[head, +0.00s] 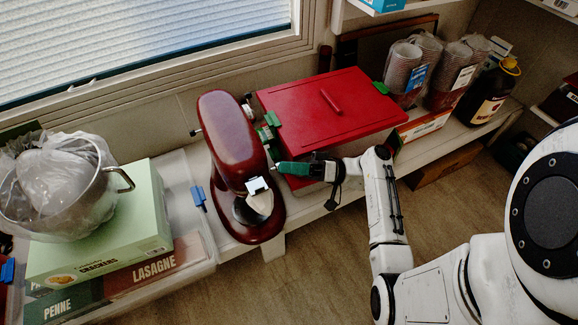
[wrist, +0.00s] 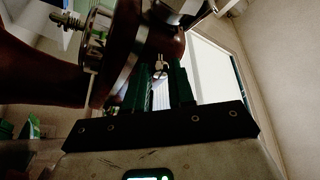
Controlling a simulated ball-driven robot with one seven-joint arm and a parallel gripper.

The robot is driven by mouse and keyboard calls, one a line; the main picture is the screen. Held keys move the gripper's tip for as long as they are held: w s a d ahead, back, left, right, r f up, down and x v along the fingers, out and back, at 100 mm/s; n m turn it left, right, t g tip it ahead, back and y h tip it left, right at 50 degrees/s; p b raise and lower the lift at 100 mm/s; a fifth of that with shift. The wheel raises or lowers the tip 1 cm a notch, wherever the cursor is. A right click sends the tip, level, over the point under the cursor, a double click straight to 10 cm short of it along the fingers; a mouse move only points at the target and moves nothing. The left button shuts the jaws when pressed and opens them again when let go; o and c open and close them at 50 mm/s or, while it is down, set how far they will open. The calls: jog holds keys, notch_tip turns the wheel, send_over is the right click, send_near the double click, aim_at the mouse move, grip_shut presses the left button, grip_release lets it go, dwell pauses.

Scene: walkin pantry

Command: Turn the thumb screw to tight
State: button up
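The dark red stand mixer (head: 232,150) stands upright on the low shelf, and its curved body fills the upper wrist view (wrist: 120,25). A small pale metal thumb screw (wrist: 160,66) shows on the mixer in the wrist view, between the ends of my green fingers. In the head view I cannot make this screw out clearly behind my gripper. My gripper (head: 280,168) reaches in from the right at the mixer's head. In the wrist view its two fingers (wrist: 160,80) stand apart with a bright gap between them. I cannot tell whether they touch the screw.
A red lidded box (head: 325,110) with green latches stands close right of the mixer. Stacked cups (head: 403,70) and a dark bottle (head: 488,95) stand farther right. A bagged pot (head: 60,190) on a green crackers box (head: 100,235) is at the left. The floor in front is clear.

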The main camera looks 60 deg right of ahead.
grip_shut()
jog(key=shift+r+p, duration=0.1)
jog(key=shift+p, duration=0.25)
